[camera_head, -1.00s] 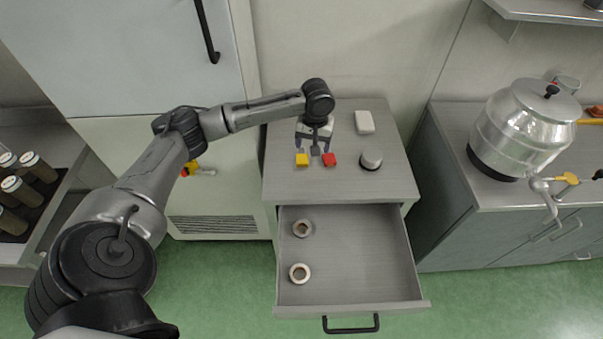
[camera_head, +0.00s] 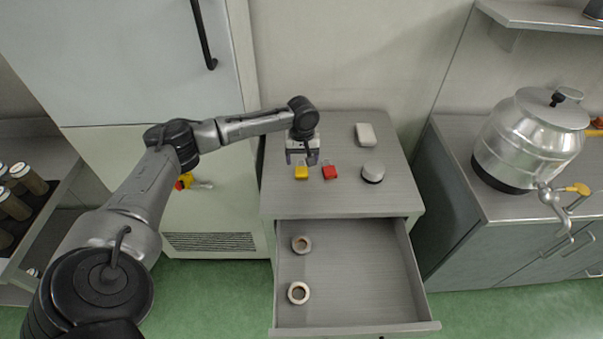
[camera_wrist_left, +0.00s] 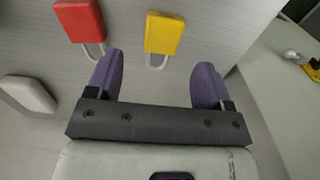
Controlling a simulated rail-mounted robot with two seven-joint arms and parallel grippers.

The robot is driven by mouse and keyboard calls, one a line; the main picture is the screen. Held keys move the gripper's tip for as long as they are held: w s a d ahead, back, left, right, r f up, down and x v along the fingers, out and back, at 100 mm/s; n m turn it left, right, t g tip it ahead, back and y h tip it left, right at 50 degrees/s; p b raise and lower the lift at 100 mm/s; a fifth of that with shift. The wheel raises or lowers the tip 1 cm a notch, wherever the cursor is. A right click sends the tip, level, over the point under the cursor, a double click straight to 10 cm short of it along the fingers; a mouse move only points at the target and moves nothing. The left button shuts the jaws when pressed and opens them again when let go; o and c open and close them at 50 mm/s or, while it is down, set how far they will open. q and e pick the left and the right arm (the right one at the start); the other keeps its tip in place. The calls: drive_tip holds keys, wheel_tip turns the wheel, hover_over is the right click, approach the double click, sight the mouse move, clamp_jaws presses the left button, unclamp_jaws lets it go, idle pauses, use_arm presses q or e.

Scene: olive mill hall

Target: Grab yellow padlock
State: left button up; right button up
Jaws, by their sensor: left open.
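The yellow padlock (camera_head: 301,173) lies on top of the grey drawer cabinet, left of a red padlock (camera_head: 330,172). In the left wrist view the yellow padlock (camera_wrist_left: 164,35) lies just beyond my fingertips, laterally between them, with its metal shackle toward the gripper. My left gripper (camera_head: 302,160) is just behind the yellow padlock in the head view. In the left wrist view the left gripper (camera_wrist_left: 157,75) is open, its two purple-padded fingers apart with nothing between them. The red padlock (camera_wrist_left: 80,20) is left of the left finger. My right gripper is not in view.
A white rounded block (camera_head: 366,134) and a grey round knob-like object (camera_head: 373,172) stand on the cabinet top. The drawer (camera_head: 360,270) below is pulled out and holds two rings (camera_head: 299,292). A tall pale cabinet (camera_head: 150,90) stands left; a steel vessel (camera_head: 525,140) is right.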

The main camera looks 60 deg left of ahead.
sight(301, 170)
use_arm(q)
drive_tip(key=shift+s+f+b, duration=0.15)
drive_tip(key=shift+f+b, duration=0.55)
drive_tip(key=shift+f, duration=1.9)
drive_tip(key=c, duration=1.1)
